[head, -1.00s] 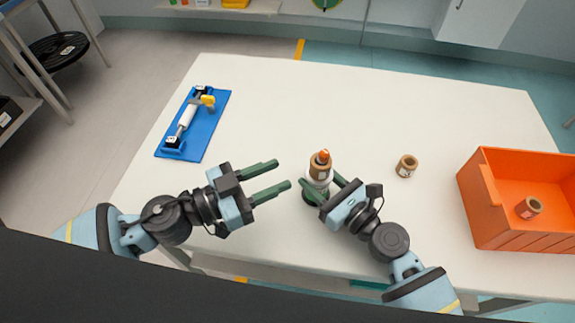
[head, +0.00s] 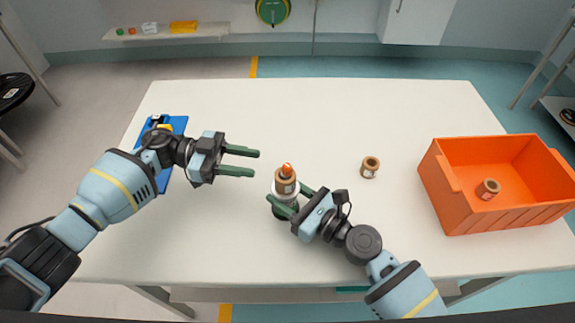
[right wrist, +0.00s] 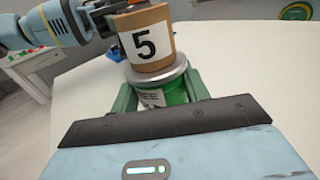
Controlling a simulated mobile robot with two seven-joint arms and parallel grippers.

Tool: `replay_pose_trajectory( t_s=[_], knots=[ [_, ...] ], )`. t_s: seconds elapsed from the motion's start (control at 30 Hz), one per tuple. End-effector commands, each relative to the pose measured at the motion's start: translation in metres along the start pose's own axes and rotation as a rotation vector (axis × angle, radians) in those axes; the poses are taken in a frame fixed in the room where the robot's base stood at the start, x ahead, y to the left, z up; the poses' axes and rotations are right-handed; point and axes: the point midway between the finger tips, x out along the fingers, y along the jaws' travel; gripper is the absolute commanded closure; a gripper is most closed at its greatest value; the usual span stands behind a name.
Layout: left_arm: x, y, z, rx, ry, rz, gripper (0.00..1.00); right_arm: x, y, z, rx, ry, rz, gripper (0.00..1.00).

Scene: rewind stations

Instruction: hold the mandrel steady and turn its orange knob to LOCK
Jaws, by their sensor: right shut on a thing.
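The mandrel (head: 285,200) stands upright near the table's front middle, with a brown core labelled 5 (right wrist: 147,42) around it above a grey flange (right wrist: 158,74). Its orange knob (head: 287,169) sticks up at the top in the head view; its markings and setting are too small to read. My right gripper (head: 287,197) is shut on the mandrel's green lower body (right wrist: 172,92), below the core. My left gripper (head: 255,162) is open and empty, its fingers pointing right, just left of the knob and apart from it in the head view.
A loose brown core (head: 370,167) stands to the right. An orange crate (head: 455,205) at the right edge holds another core (head: 488,189). A blue board (head: 178,125) at the left is mostly hidden behind my left arm. The table's back middle is clear.

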Motion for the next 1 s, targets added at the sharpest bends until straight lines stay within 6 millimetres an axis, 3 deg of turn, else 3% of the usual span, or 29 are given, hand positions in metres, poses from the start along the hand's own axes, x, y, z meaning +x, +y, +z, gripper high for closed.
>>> replay_pose_trajectory(
  t_s=[0.3, 0.63, 0.83, 1.0],
  knots=[
    [-0.017, -0.003, -0.026, -0.004, 0.053, 0.199, 0.62, 0.0, 0.0, 0.0, 0.0, 0.001, -0.001, 0.84],
    [-0.02, -0.001, -0.031, -0.005, 0.064, 0.237, 0.62, 0.0, 0.0, 0.0, 0.0, 0.001, -0.001, 0.84],
    [-0.005, 0.003, -0.031, -0.004, 0.065, 0.239, 0.62, 0.0, 0.0, 0.0, 0.0, 0.001, -0.001, 0.84],
    [0.023, 0.01, -0.033, -0.003, 0.065, 0.24, 0.62, 0.0, 0.0, 0.0, 0.0, 0.001, -0.001, 0.84]
  ],
)
